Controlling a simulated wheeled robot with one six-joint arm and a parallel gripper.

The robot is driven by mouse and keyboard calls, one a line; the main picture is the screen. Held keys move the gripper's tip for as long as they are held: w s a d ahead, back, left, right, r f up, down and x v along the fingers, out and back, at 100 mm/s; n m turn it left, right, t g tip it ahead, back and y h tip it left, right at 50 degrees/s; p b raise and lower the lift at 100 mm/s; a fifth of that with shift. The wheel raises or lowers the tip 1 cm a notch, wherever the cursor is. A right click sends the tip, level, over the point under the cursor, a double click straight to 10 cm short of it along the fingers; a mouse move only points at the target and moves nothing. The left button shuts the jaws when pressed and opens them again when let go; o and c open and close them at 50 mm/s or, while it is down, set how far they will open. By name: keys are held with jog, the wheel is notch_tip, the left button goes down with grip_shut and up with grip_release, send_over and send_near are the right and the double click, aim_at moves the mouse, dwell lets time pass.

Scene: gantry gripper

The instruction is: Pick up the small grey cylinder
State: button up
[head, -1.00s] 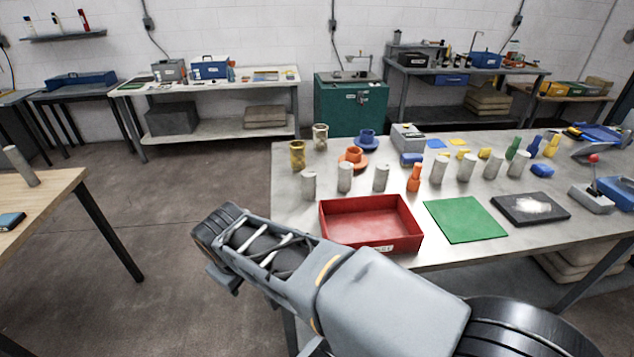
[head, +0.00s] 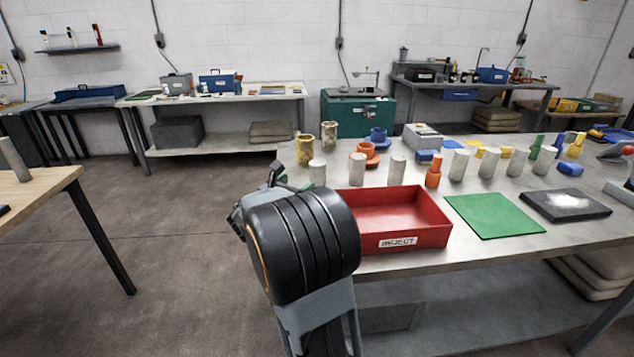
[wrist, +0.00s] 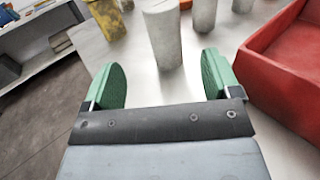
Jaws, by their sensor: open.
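Several small grey cylinders stand upright on the metal table (head: 480,236). In the head view the leftmost of the row (head: 318,175) is closest to my gripper (head: 283,178), with two more (head: 357,168) (head: 397,170) to its right. In the wrist view my gripper (wrist: 161,75) is open and empty, with green finger pads. One grey cylinder (wrist: 163,35) stands ahead, lined up with the gap between the fingers, not gripped. Another grey cylinder (wrist: 204,15) stands behind it to the right. My wrist hides much of the gripper in the head view.
A red tray (head: 428,218) lies just right of my gripper, its wall also close in the wrist view (wrist: 262,62). Yellow cups (head: 305,147) stand behind the cylinders.

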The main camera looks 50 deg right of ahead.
aim_at(313, 172)
jog(key=d, duration=0.2)
jog(key=w+d, duration=0.1)
jog(key=d, duration=0.2)
jog(key=shift+d, duration=0.3)
jog(key=shift+w+d, duration=0.25)
jog(key=shift+d, duration=1.1)
jog(key=shift+w+d, duration=0.2)
jog(key=shift+d, duration=1.15)
jog(key=c, duration=1.2)
jog(key=shift+c, duration=0.5)
jog(key=shift+r, duration=0.15)
